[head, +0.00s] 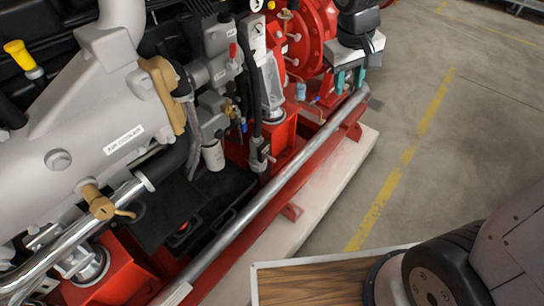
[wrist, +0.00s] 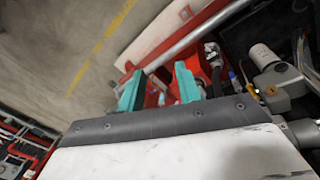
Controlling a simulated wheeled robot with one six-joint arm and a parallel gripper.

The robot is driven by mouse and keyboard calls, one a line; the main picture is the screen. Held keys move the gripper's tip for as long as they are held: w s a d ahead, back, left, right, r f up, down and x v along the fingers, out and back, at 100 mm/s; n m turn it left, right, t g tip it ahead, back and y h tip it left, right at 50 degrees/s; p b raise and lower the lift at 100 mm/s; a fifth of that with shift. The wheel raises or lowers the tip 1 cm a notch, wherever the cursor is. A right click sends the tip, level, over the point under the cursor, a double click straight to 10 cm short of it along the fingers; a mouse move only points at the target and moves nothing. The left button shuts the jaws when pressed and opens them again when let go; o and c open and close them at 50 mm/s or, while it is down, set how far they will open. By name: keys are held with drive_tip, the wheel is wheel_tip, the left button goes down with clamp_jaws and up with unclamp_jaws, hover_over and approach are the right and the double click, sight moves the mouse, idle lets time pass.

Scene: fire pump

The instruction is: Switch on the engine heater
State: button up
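The pump engine (head: 80,130) fills the left of the head view, with a grey casing labelled "AIR COOLER". I cannot pick out a heater switch for certain. A small grey device with a cable (head: 258,155) sits low beside the red frame. A black box (head: 185,212) with a small red part on it lies low in front of the engine. My gripper (head: 349,80) hangs near the far end of the silver pipe, beside the red pump housing. Its teal fingers are apart and empty in the wrist view (wrist: 159,90), with red metal behind the gap.
A long silver pipe (head: 270,188) runs along the red base frame (head: 300,203), on a pale plinth (head: 335,180). A white filter (head: 213,156) hangs under the engine. Open concrete floor (head: 440,150) with yellow lines lies to the right. A wood-topped surface (head: 310,285) is at the bottom.

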drive_tip(key=w+a+f+n, duration=0.1)
drive_tip(key=w+a+f, duration=0.3)
drive_tip(key=w+f, duration=0.25)
drive_tip(key=n, duration=0.5)
hover_over(273, 159)
drive_tip(key=s+a, duration=0.1)
wheel_tip(273, 159, down, 29)
drive_tip(key=f, duration=0.6)
drive_tip(key=shift+w+d+f, duration=0.25)
drive_tip(key=shift+w+f, duration=0.05)
drive_tip(key=shift+f, duration=0.1)
drive_tip(key=shift+w+f, duration=0.1)
drive_tip(key=shift+f, duration=0.45)
clamp_jaws()
